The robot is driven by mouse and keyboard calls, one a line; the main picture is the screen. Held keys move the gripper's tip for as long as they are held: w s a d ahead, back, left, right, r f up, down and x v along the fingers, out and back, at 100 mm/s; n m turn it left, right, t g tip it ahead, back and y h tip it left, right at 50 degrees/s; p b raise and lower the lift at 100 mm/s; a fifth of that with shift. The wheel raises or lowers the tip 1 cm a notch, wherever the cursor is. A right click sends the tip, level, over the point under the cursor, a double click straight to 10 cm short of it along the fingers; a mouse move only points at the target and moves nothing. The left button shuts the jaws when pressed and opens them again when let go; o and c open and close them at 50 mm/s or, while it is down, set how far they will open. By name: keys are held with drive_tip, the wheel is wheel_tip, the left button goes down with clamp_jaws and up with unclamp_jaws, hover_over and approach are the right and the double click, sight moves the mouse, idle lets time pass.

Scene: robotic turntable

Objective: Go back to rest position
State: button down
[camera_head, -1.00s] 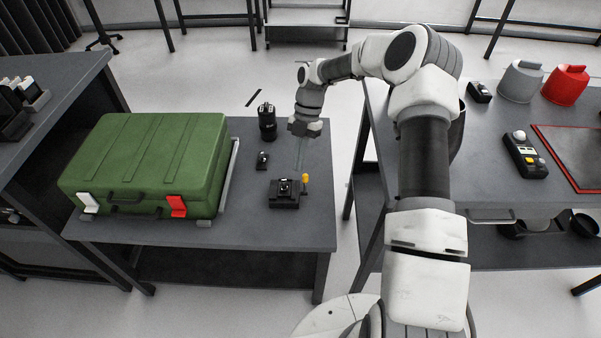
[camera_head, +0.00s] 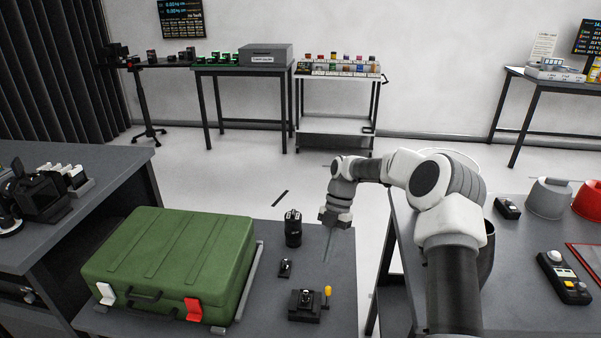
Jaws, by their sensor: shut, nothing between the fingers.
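My gripper (camera_head: 334,217) hangs at the end of my bent arm over the right back part of the grey table (camera_head: 270,236). It points down and looks shut and empty. Its fingertips are too small to make out clearly. Below and to its left on the table are a black cylinder (camera_head: 293,228), a small black device (camera_head: 285,268) and a black box-like device with a yellow knob (camera_head: 304,305). My gripper appears apart from all of them.
A green case (camera_head: 170,262) fills the table's left side. A right-hand table (camera_head: 520,290) near my arm holds a grey container (camera_head: 548,198), a red container (camera_head: 588,200) and a handheld device (camera_head: 563,278). Open floor lies behind, before a trolley (camera_head: 338,95).

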drive_tip(key=s+r+m+t+h+p, duration=0.1)
drive_tip(key=s+r+m, duration=0.3)
drive_tip(key=r, duration=0.5)
drive_tip(key=s+r+m+t+h+p, duration=0.2)
drive_tip(key=s+r+m, duration=0.2)
drive_tip(key=r, duration=0.4)
drive_tip(key=s+r+m+t+h+p, duration=0.1)
drive_tip(key=s+r+m, duration=0.35)
drive_tip(key=r, duration=0.45)
drive_tip(key=s+d+r+m+t+p, duration=0.1)
drive_tip(key=s+r+m+t+p, duration=0.1)
drive_tip(key=s+m, duration=0.5)
drive_tip(key=s+r+m+t+y+p, duration=0.1)
drive_tip(key=s+r+m+t+p, duration=0.1)
drive_tip(key=s+r+m, duration=0.3)
drive_tip(key=shift+s+d+r+m+t, duration=0.4)
drive_tip(key=shift+s+m+t, duration=0.5)
drive_tip(key=shift+s+m, duration=1.65)
drive_tip(key=shift+s+n, duration=0.8)
